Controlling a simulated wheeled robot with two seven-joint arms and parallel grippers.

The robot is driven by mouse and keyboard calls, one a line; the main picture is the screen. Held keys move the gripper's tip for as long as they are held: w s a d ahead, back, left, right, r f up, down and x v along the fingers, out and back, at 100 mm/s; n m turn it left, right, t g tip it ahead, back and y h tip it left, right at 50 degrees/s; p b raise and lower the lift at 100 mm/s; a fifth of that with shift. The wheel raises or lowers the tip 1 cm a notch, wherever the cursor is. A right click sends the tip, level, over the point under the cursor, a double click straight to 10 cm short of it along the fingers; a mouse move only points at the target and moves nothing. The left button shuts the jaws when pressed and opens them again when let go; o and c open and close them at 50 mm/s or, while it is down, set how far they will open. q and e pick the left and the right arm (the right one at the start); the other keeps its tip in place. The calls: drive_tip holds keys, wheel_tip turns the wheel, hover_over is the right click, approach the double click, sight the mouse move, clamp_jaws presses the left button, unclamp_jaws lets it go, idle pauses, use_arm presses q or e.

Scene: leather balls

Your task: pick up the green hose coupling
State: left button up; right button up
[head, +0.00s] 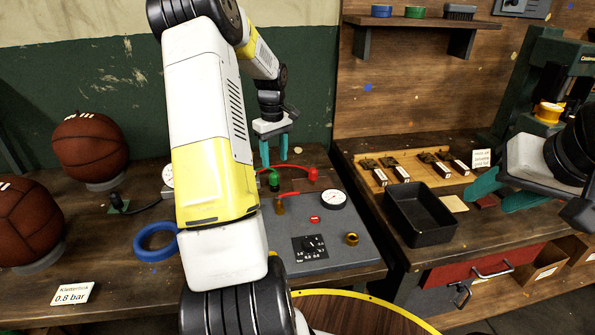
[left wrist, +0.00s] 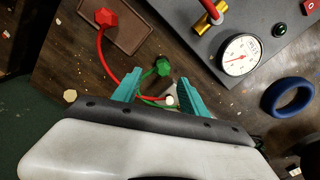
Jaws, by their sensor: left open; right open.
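The green hose coupling (head: 274,182) stands at the back of the left bench in the head view, just below my left fingertips. In the left wrist view the green coupling (left wrist: 162,66) lies just beyond and between the fingertips, with a visible gap. My left gripper (head: 274,154) is open, points down and holds nothing; its two teal fingers also show in the left wrist view (left wrist: 158,88).
A red coupling (head: 313,175) with a red hose stands right of the green one. A grey panel (head: 345,245) carries a gauge (head: 334,199) and a brass fitting. A blue ring (head: 155,242) and balls lie left. A black tray (head: 420,214) sits on the right bench.

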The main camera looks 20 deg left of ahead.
sight(274, 173)
use_arm(q)
drive_tip(key=f, duration=0.8)
drive_tip(key=shift+s+a, duration=0.2)
clamp_jaws()
